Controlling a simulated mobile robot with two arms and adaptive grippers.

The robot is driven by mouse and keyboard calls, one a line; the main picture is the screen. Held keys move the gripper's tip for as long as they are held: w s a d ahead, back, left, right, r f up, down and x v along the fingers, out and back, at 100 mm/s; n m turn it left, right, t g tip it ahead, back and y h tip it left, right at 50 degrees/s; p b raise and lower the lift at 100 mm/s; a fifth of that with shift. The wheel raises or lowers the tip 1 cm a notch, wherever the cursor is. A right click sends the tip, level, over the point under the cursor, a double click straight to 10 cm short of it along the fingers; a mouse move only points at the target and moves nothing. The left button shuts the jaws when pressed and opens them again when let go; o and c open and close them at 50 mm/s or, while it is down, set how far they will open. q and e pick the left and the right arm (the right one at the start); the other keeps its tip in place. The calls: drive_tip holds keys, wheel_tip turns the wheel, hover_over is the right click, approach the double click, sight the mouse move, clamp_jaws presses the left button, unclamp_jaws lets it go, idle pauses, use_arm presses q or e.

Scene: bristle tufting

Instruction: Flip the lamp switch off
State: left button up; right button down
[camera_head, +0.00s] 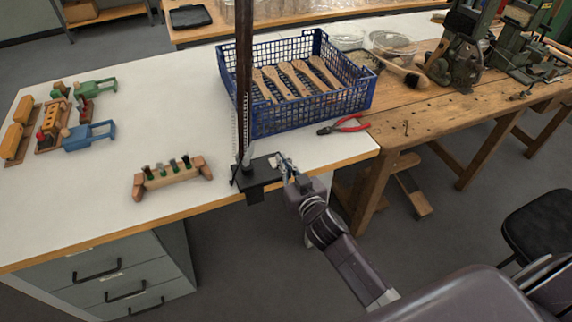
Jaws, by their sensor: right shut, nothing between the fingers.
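The lamp's dark upright post (243,70) rises from a black clamp base (257,178) at the front edge of the white table. The lamp's head is out of the frame. I cannot make out the switch itself. My right gripper (282,163) is shut and empty, with its fingertips at the right side of the black base. Whether they touch it I cannot tell. My left gripper is not in the frame.
A blue crate (313,111) of wooden brush handles stands behind the post. Red-handled pliers (343,125) lie right of it. A wooden block with green pegs (167,176) lies left of the base. A wooden workbench (420,110) with machines adjoins the white table (150,105).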

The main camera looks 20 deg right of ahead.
drive_tip(key=shift+s+r, duration=0.25)
drive_tip(key=shift+s, duration=0.35)
drive_tip(key=shift+s+r, duration=0.25)
drive_tip(key=shift+s, duration=0.35)
drive_tip(key=s+d+f+g, duration=0.1)
drive_tip(key=s+f+g, duration=0.35)
drive_tip(key=f, duration=0.75)
drive_tip(key=s+f+n+g, duration=0.1)
drive_tip(key=s+f, duration=0.7)
drive_tip(key=f, duration=0.4)
drive_tip(key=s+d+f+g, duration=0.1)
drive_tip(key=s+f+g, duration=0.35)
drive_tip(key=f, duration=0.85)
drive_tip(key=s+f+g, duration=0.1)
drive_tip(key=s+f, duration=0.3)
drive_tip(key=s, duration=0.7)
drive_tip(key=s+d+f+g, duration=0.1)
drive_tip(key=s+f, duration=0.4)
drive_tip(key=s, duration=0.6)
drive_tip(key=s+f+n+g, duration=0.1)
drive_tip(key=s+f+g, duration=0.2)
drive_tip(key=s, duration=0.8)
wheel_tip(320, 180, down, 2)
drive_tip(key=shift+s+d+f+h, duration=0.15)
drive_tip(key=shift+d+f+h, duration=0.1)
drive_tip(key=shift+h, duration=0.05)
